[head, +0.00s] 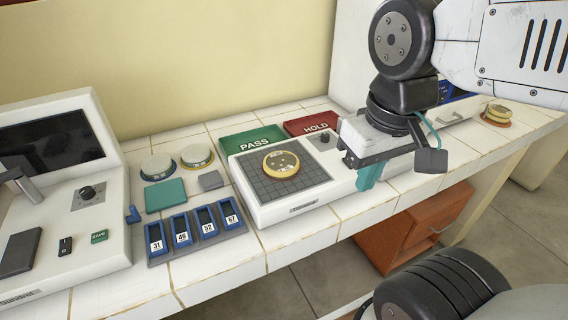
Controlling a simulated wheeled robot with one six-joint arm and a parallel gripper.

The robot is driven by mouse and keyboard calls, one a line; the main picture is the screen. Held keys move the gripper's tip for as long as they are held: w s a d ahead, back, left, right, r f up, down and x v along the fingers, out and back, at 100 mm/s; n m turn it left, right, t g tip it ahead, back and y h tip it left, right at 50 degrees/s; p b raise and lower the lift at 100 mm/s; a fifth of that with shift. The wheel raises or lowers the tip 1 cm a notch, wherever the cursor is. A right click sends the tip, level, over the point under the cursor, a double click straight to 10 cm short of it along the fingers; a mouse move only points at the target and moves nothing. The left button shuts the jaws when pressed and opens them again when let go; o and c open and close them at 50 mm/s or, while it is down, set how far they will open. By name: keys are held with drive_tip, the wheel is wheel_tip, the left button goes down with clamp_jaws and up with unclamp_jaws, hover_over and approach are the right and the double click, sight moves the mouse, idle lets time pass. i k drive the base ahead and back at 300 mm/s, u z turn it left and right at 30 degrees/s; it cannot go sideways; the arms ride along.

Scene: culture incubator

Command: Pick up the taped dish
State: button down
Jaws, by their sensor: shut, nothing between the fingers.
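A round dish with a yellow band around its rim (281,163) sits on the dark grid plate of a white device (310,197) in mid-counter. Another dish with a yellow-orange band (497,112) sits at the far right on an orange ring. Two pale-topped dishes stand at the left, one with a dark bluish rim (157,166) and one with a yellowish rim (197,156). I cannot tell which band is the tape meant. My gripper (368,183) is shut and empty, its teal fingers pointing down near the right end of the white device, apart from every dish.
A green PASS tray (232,146) and a red HOLD tray (296,127) lie behind the device. A rack of numbered blue slots (196,244) stands left of it, and a screen instrument (50,240) farther left. An orange cabinet (400,237) is below the counter.

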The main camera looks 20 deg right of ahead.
sight(280, 164)
drive_tip(key=u, duration=2.75)
drive_tip(key=i, duration=1.25)
drive_tip(key=z, duration=2.95)
